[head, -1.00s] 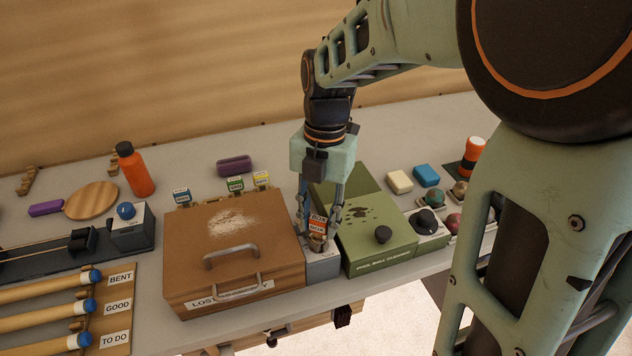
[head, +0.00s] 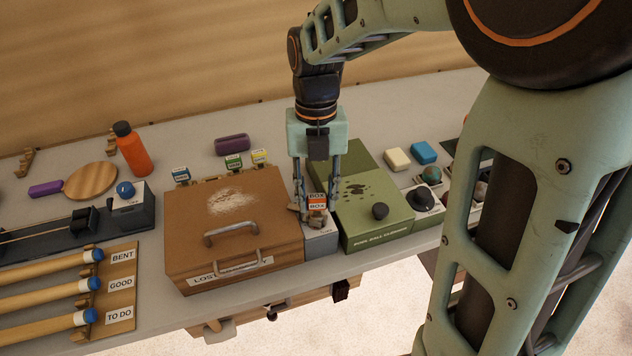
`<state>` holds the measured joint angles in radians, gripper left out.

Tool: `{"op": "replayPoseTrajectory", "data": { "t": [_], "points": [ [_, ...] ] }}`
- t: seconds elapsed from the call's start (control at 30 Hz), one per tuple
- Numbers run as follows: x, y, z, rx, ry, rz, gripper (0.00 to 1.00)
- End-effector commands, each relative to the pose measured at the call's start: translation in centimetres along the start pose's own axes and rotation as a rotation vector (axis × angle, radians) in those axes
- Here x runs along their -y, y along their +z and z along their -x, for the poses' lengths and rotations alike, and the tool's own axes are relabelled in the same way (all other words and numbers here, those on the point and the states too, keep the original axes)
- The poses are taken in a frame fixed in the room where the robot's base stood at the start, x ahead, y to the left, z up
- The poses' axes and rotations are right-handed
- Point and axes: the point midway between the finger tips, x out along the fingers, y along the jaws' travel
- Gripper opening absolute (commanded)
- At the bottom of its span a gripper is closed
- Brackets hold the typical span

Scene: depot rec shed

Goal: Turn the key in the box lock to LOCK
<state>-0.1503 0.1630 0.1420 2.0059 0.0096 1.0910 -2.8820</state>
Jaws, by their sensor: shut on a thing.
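The grey lock block (head: 321,242) stands between the brown lost-property box (head: 190,258) and the green ball cleaner. My gripper (head: 316,214) points down over the top of this block, its fingers shut on the key. An orange and white tag (head: 317,202) reading BOX shows between the fingers. The key's shaft, the keyhole and any LOCK marking are hidden by the fingers or too small to make out. The brown box's lid is down.
The green ball cleaner (head: 365,235) with a black knob is close on the right. Cue racks (head: 120,300), a blue-button unit (head: 130,205) and an orange bottle (head: 131,150) are on the left.

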Motion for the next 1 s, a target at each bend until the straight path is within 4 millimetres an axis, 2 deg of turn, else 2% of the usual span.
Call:
{"op": "replayPoseTrajectory", "data": {
  "t": [0.13,1.0],
  "points": [
    [0.03,-0.06,0.26,-0.002,-0.014,0.112,0.06],
    [0.24,-0.01,0.15,-0.005,-0.038,0.261,0.06]
  ]
}}
